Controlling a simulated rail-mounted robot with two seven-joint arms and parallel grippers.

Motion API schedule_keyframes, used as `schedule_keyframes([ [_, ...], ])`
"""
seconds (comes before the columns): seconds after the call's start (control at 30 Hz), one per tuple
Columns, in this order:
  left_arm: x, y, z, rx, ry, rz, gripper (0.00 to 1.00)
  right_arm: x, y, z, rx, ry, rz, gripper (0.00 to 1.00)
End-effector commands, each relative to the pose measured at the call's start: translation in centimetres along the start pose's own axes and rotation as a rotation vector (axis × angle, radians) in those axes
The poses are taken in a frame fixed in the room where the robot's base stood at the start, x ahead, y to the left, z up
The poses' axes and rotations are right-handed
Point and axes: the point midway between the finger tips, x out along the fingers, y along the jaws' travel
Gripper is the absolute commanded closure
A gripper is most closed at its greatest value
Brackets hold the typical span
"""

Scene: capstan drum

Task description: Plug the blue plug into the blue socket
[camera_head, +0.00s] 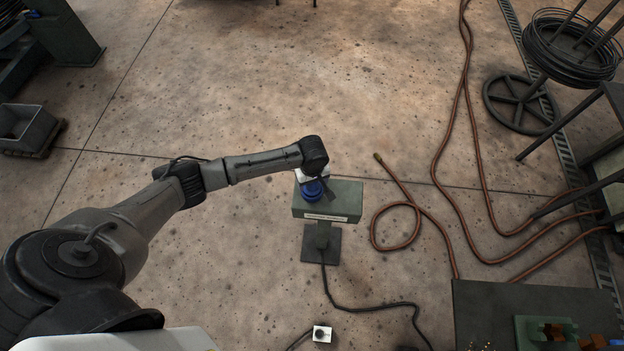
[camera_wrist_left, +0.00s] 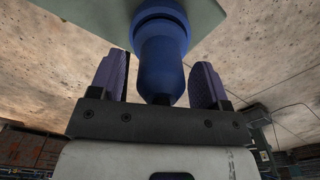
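A blue plug body (camera_wrist_left: 162,65) stands between the fingers of my left gripper (camera_wrist_left: 158,78) in the left wrist view. The fingers are apart, with a gap visible on the plug's left side and a very narrow one on its right. The plug's far end meets a wider blue ring (camera_wrist_left: 160,12), which looks like the blue socket, at the green box (camera_wrist_left: 80,14). How deep the plug sits cannot be told. In the head view, my left gripper (camera_head: 321,186) is at the left part of the green box (camera_head: 345,201), over the blue part (camera_head: 311,190). My right gripper is out of view.
The box stands on a pedestal with a dark base plate (camera_head: 320,251). A black cable (camera_head: 372,308) and a small white block (camera_head: 321,333) lie on the floor. A brown hose (camera_head: 415,215) lies to the right. A dark table (camera_head: 490,305) stands at lower right.

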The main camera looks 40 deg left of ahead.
Motion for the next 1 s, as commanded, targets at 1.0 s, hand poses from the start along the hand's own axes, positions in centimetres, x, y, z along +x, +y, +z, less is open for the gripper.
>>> schedule_keyframes([
  [1.0,-11.8,0.0,0.0,0.000,0.001,0.002,0.27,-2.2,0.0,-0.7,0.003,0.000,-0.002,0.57],
])
